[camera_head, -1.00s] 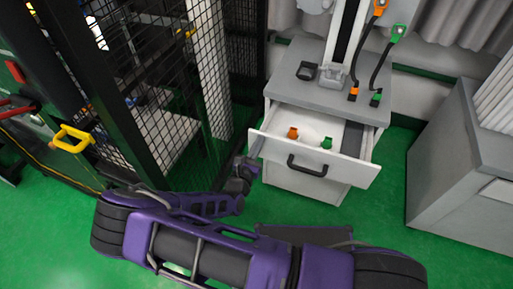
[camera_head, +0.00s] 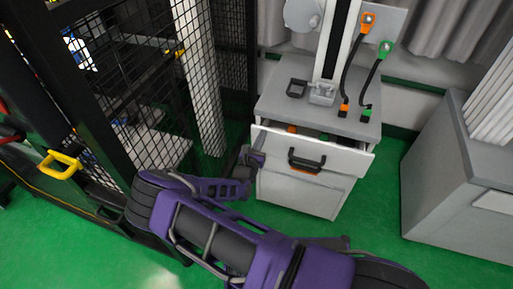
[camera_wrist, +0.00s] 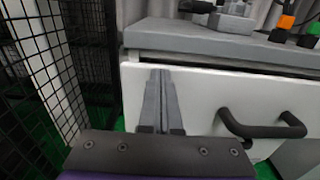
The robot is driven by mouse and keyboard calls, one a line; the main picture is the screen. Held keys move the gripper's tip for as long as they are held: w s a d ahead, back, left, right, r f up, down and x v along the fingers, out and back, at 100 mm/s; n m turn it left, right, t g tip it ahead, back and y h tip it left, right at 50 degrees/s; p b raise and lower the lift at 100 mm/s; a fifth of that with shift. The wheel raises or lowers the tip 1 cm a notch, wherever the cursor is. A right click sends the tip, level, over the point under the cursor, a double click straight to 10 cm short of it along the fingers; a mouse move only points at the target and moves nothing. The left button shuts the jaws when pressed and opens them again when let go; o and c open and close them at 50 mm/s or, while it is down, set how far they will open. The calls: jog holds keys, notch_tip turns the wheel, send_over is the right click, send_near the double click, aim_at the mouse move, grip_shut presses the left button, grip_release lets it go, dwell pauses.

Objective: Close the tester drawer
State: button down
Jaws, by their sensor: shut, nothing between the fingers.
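The tester drawer (camera_head: 335,154) has a white front and stands partly out of the grey-topped cabinet (camera_head: 270,97), with a narrow dark gap above it. Its black handle (camera_head: 306,161) also shows at right in the wrist view (camera_wrist: 262,126). Slivers of an orange item (camera_head: 291,129) and a green item (camera_head: 324,137) show inside the drawer. My gripper (camera_head: 252,158) is shut and empty at the left part of the drawer front. In the wrist view its fingertips (camera_wrist: 160,74) overlap the front panel (camera_wrist: 205,88); I cannot tell if they touch it.
A black mesh fence (camera_head: 130,100) stands close on the left. A grey cabinet (camera_head: 455,170) stands at right. On the tester top are a column and cables with an orange plug (camera_head: 368,20) and a green plug (camera_head: 385,48). Green floor is clear between the cabinets.

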jog(key=x, duration=0.5)
jog(key=shift+w+d+r, duration=0.15)
jog(key=shift+w+r, duration=0.05)
jog(key=shift+w, duration=0.15)
jog(key=shift+w+r, duration=0.1)
